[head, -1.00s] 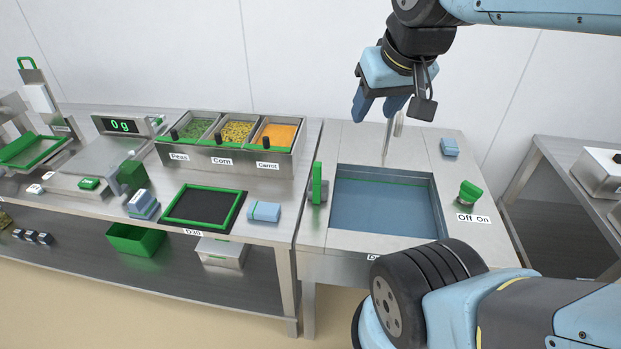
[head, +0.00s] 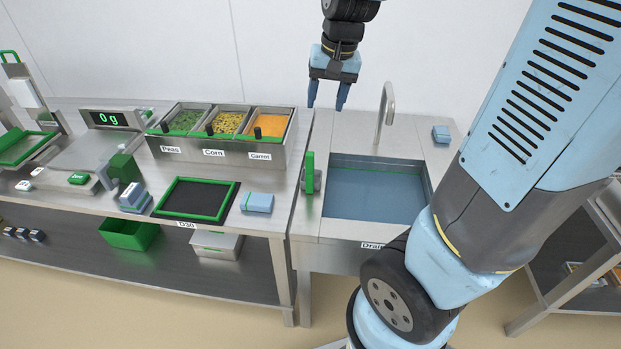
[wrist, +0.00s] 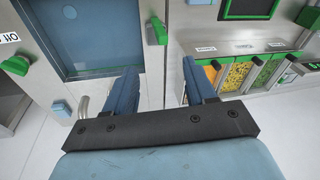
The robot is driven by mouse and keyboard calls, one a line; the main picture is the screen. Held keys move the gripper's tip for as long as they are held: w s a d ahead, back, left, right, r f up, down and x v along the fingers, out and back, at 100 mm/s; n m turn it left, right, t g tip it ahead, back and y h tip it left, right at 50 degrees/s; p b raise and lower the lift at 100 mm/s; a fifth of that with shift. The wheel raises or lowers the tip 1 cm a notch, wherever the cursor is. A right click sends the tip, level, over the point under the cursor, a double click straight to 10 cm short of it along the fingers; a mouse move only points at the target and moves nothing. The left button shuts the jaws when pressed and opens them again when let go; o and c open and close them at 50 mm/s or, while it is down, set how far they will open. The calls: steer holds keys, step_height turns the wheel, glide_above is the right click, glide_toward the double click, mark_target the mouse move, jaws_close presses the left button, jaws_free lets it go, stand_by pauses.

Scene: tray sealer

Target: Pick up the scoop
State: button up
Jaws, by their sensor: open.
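No whole scoop shows clearly. Short black handles stand up at the front of the peas bin (head: 186,120), the corn bin (head: 228,122) and the carrot bin (head: 270,122); they may belong to scoops, but their lower ends are hidden. The handles also show at the right of the wrist view, where the carrot bin (wrist: 204,75) is nearest. My gripper (head: 326,105) is open and empty, fingers pointing down, high above the counter between the bins and the sink tap. In the wrist view my gripper (wrist: 160,66) has nothing between its fingers.
The sink (head: 375,193) with its tall tap (head: 388,105) lies right of the bins. A green-framed black mat (head: 196,199), a blue sponge-like block (head: 257,202) and a scale reading 0 g (head: 110,119) are on the left counter. A green-handled piece (head: 310,172) stands at the sink's left edge.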

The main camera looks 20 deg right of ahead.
steer(key=m+g+h, duration=0.1)
steer(key=m+g, duration=0.1)
glide_toward(310, 163)
steer(key=w+r, duration=0.2)
steer(key=w, duration=0.1)
steer(key=f, duration=0.8)
steer(key=s+f, duration=0.1)
steer(key=f, duration=0.3)
steer(key=shift+d+f, duration=0.2)
steer(key=shift+f, duration=0.05)
steer(key=shift+w+f, duration=0.1)
steer(key=shift+f, duration=0.55)
jaws_close()
